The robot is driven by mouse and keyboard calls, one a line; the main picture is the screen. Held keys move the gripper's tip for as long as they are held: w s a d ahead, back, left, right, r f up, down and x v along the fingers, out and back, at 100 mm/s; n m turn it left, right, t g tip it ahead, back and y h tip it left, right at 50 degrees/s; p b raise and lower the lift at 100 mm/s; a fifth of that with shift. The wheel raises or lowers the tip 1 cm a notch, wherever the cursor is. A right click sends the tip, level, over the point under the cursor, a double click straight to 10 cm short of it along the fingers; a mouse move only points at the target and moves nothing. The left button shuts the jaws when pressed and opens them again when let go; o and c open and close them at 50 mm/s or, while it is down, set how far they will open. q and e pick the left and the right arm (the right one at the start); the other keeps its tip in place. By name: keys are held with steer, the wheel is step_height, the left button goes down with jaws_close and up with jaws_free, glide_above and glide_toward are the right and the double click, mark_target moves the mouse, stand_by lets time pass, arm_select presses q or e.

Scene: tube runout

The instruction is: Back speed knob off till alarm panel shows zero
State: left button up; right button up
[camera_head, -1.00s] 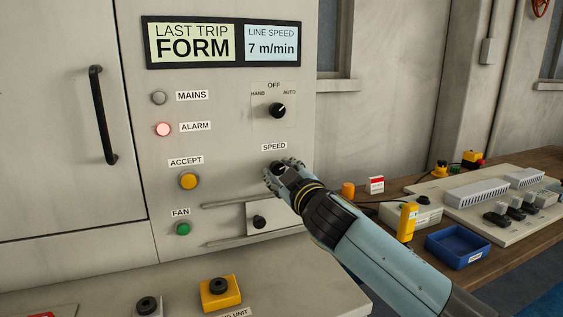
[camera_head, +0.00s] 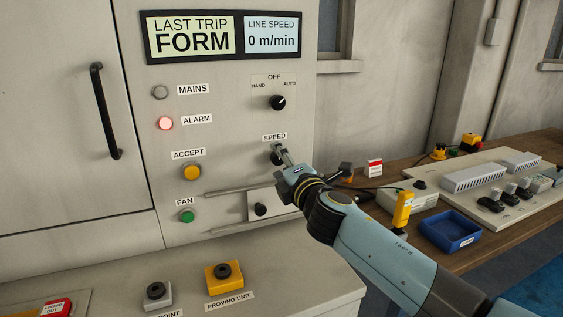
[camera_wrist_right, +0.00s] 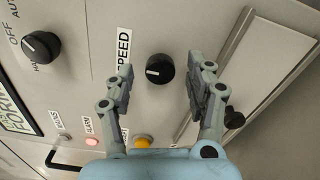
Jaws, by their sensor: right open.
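The black speed knob (camera_wrist_right: 160,69) sits on the panel beside its SPEED label (camera_head: 274,137). My right gripper (camera_wrist_right: 162,88) is open, its two fingers on either side of the knob in the wrist view with gaps visible; I cannot tell how far it stands off. In the head view the right gripper (camera_head: 284,155) partly covers the knob. The line speed display (camera_head: 271,38) reads 0 m/min. The last trip display (camera_head: 190,36) reads FORM. The ALARM lamp (camera_head: 165,123) glows pale red. My left gripper is not in view.
The OFF/HAND/AUTO selector (camera_head: 278,102) is above the speed knob. A small black knob (camera_head: 260,209) on a plate is below it. The yellow ACCEPT button (camera_head: 192,172) and green FAN button (camera_head: 186,216) are to the left. A bench with a blue tray (camera_head: 451,245) is at right.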

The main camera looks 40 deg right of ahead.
steer(key=shift+v, duration=2.95)
steer(key=v, duration=1.2)
steer(key=shift+d, duration=0.15)
